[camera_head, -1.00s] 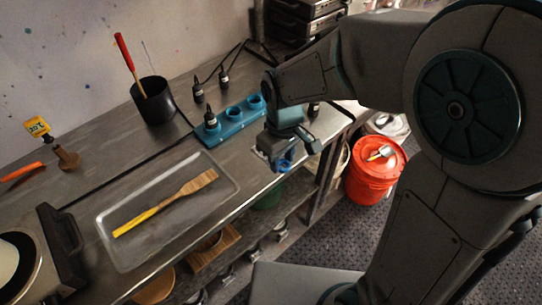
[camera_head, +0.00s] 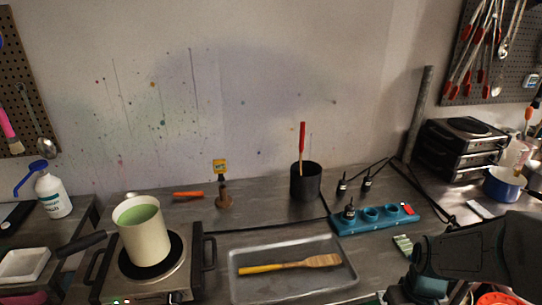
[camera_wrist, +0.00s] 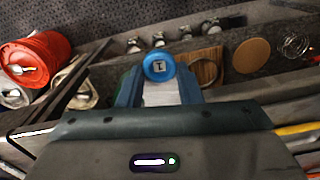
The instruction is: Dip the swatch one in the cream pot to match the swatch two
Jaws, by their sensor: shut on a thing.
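The cream pot (camera_head: 145,238) stands on a burner at the left of the bench, with green liquid (camera_head: 139,214) inside. My gripper (camera_wrist: 159,80) is shut on a blue round piece marked 1, which I take for swatch one (camera_wrist: 158,66). A pale strip shows below the blue piece between the fingers. In the head view my arm is at the lower right, far from the pot, and the held piece cannot be made out. A yellow tag (camera_head: 220,166) stands on a brown holder (camera_head: 224,200) right of the pot; its marking is too small to read, so I cannot tell if it is swatch two.
A metal tray (camera_head: 290,284) with a wooden brush (camera_head: 300,264) lies right of the burner (camera_head: 184,272). Behind are a black cup (camera_head: 306,184) and a blue rack (camera_head: 372,222). A red bucket (camera_wrist: 40,52) stands on the floor.

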